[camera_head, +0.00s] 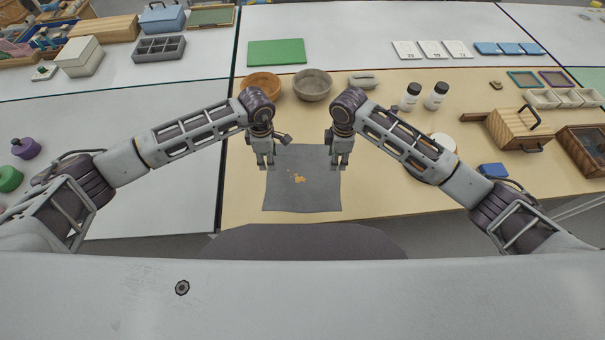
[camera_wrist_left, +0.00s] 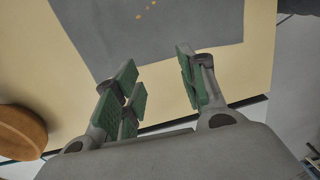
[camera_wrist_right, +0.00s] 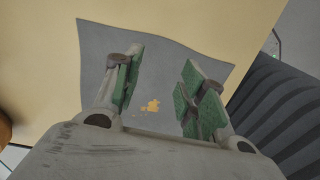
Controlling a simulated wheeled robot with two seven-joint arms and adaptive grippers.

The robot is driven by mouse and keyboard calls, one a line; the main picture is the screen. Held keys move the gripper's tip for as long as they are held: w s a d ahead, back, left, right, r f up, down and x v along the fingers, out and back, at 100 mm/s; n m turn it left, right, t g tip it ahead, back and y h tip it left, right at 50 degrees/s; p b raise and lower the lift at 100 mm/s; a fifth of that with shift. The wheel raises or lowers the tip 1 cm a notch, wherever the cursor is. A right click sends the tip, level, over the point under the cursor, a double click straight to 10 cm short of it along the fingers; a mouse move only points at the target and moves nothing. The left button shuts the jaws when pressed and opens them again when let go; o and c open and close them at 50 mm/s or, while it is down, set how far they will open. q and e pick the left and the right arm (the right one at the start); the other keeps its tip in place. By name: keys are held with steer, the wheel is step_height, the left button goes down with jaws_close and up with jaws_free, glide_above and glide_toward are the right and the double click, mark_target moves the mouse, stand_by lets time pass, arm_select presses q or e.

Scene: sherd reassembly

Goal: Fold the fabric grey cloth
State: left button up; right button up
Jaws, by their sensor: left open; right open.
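The grey cloth (camera_head: 305,195) lies flat on the pale yellow table in front of me, with a small orange-yellow patch (camera_head: 299,179) near its middle. It also shows in the left wrist view (camera_wrist_left: 190,30) and the right wrist view (camera_wrist_right: 165,50). My left gripper (camera_head: 266,167) is open and empty over the cloth's left edge. My right gripper (camera_head: 340,164) is open and empty over the cloth's right edge. In the wrist views the green-padded fingers of the left gripper (camera_wrist_left: 158,92) and right gripper (camera_wrist_right: 157,88) stand apart with nothing between them. I cannot tell how high they are.
A brown bowl (camera_head: 262,85), a grey bowl (camera_head: 313,86) and a grey object (camera_head: 363,81) stand behind the cloth. Two white bottles (camera_head: 411,95) stand right of them. A wooden box (camera_head: 519,130) is far right. The yellow table (camera_head: 240,200) is bare beside the cloth.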

mark_target(271, 175)
arm_select(q)
steer(key=shift+f, duration=3.85)
arm_select(e)
steer(key=shift+f, duration=3.85)
arm_select(q)
steer(key=shift+f, duration=0.2)
arm_select(e)
steer(key=shift+f, duration=0.2)
arm_select(q)
steer(key=shift+s, duration=0.1)
steer(key=c, duration=0.7)
arm_select(e)
steer(key=shift+s, duration=0.1)
steer(key=c, duration=0.7)
arm_select(q)
steer(key=shift+f, duration=0.1)
jaws_close()
arm_select(e)
steer(key=shift+f, duration=0.15)
jaws_close()
steer(key=shift+s, duration=0.1)
arm_select(q)
steer(key=shift+r, duration=0.25)
arm_select(e)
steer(key=shift+r, duration=0.25)
